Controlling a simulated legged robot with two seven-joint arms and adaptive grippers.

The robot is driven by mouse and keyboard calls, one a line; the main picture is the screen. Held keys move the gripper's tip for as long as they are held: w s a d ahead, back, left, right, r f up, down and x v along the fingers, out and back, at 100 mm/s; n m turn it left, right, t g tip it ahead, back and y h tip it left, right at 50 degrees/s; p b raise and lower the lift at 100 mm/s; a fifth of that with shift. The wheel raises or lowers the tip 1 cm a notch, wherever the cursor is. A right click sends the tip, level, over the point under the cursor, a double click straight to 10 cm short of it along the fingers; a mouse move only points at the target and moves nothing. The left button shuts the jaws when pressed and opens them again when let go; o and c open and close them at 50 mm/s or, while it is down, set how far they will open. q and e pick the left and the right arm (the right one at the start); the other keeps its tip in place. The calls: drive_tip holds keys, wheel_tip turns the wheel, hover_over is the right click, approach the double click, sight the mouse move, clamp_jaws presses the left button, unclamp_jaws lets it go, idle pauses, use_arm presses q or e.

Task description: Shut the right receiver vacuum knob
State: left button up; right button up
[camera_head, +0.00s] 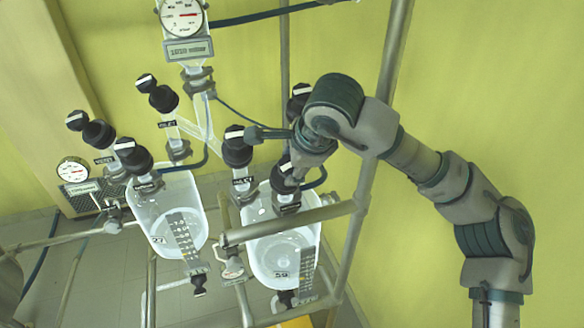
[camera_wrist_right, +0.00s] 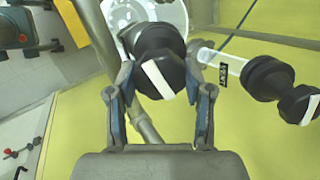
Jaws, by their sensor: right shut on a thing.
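Two glass receivers hang in a metal frame in the head view, the left one (camera_head: 150,215) and the right one (camera_head: 255,262). My right gripper (camera_head: 250,133) reaches in from the right. In the wrist view the right gripper's fingers (camera_wrist_right: 160,100) stand on both sides of this knob (camera_wrist_right: 166,76), whose stripe runs diagonally. The label below it is too small to read surely. My left gripper is not in view.
The left receiver has black knobs (camera_head: 125,145) too. A gauge (camera_head: 182,17) hangs above. A metal bar (camera_head: 290,222) crosses before the right receiver.

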drive_tip(key=shift+f+m+b, duration=0.1)
drive_tip(key=shift+m+b, duration=0.35)
drive_tip(key=shift+m, duration=0.75)
drive_tip(key=o, duration=1.2)
drive_tip(key=shift+c, duration=0.2)
drive_tip(key=v, duration=1.1)
drive_tip(key=shift+s+r, duration=0.15)
drive_tip(key=shift+r, duration=0.2)
